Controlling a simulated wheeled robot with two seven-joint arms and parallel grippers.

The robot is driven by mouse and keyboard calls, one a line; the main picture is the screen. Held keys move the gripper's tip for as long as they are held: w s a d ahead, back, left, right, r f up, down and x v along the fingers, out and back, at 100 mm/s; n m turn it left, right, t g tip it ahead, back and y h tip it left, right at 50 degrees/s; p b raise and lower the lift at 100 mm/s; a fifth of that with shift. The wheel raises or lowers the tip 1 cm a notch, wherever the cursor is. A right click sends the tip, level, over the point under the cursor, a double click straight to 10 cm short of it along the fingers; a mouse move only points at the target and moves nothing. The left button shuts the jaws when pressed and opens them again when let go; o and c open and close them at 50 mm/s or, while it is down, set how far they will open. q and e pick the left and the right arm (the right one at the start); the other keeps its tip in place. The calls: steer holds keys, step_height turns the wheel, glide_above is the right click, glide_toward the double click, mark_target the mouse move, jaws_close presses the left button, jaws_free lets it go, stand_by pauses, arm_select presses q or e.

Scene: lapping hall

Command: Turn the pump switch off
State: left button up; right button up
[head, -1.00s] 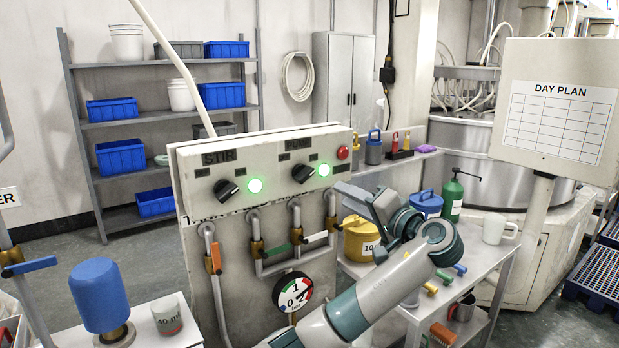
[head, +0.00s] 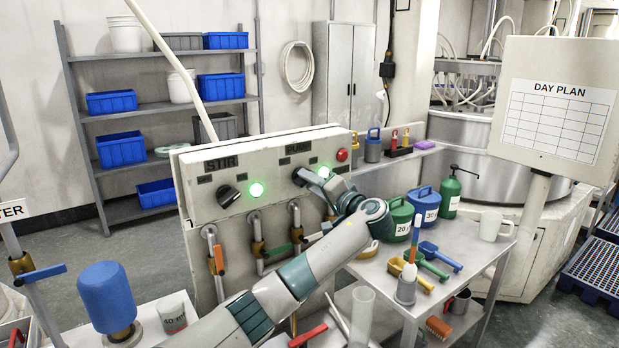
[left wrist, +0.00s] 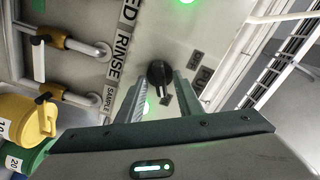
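The pump switch (head: 298,178) is a black knob under the PUMP label on the pale control panel (head: 240,204). The green lamp (head: 324,172) to its right is lit. My left gripper (head: 309,178) is at the switch and hides part of it in the head view. In the left wrist view, the black knob (left wrist: 159,73) shows at the tips of my left gripper (left wrist: 162,82). The fingers are apart, one on each side of the knob; I cannot tell whether they touch it. My right gripper is not in view.
The STIR knob (head: 228,195) with its lit green lamp (head: 256,190) is left of the pump switch. A red button (head: 341,154) is to the right. Valves and pipes lie below. A side table (head: 470,240) holds jugs, scoops and a mug.

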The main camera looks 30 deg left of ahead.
arm_select(q)
steer(key=shift+w+a, duration=0.15)
steer(key=shift+a, duration=0.25)
jaws_close()
